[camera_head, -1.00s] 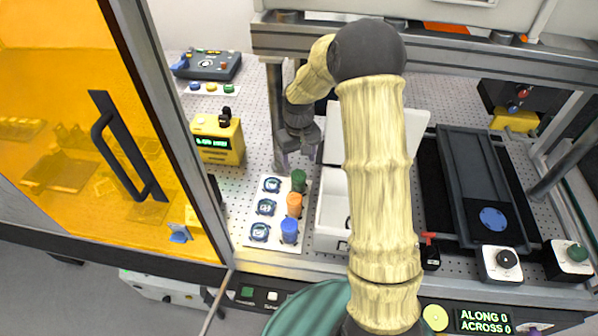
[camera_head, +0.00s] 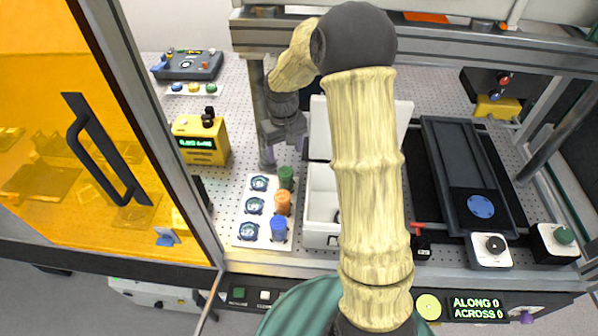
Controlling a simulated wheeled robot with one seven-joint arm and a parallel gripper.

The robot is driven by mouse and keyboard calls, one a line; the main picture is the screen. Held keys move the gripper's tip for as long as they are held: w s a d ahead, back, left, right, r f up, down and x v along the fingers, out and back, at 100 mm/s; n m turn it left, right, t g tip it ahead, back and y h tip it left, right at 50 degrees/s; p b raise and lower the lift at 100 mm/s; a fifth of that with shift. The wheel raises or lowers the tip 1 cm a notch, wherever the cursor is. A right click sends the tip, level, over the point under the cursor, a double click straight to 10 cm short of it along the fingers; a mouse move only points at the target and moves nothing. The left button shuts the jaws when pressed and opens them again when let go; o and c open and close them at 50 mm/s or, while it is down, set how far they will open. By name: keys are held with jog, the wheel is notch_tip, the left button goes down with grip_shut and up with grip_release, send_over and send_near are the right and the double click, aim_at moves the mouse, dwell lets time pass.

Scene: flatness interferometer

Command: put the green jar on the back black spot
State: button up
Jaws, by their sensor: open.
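The green jar (camera_head: 286,177) stands upright at the back right of a white card, at the far end of a row with an orange jar (camera_head: 283,203) and a blue jar (camera_head: 279,229). To its left is the back black spot (camera_head: 259,183), a dark round mark with a pale pattern, with nothing on it. Two similar spots lie nearer. My gripper (camera_head: 285,153) is open and empty, pointing down just behind and above the green jar in the picture. I cannot tell its exact height or whether it touches the jar.
A white open box (camera_head: 322,239) with a raised lid stands close right of the jars. A yellow meter (camera_head: 201,142) stands to the left. A grey frame post (camera_head: 264,120) rises beside my gripper. The orange-windowed door (camera_head: 100,150) is further left.

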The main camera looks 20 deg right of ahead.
jog(key=s+r+m+t, duration=0.1)
jog(key=s+r, duration=0.1)
jog(key=s, duration=0.8)
jog(key=s+r+m+t, duration=0.1)
jog(key=s+r, duration=0.2)
jog(key=s, duration=0.7)
jog(key=shift+s+r, duration=0.15)
jog(key=shift+d, duration=0.1)
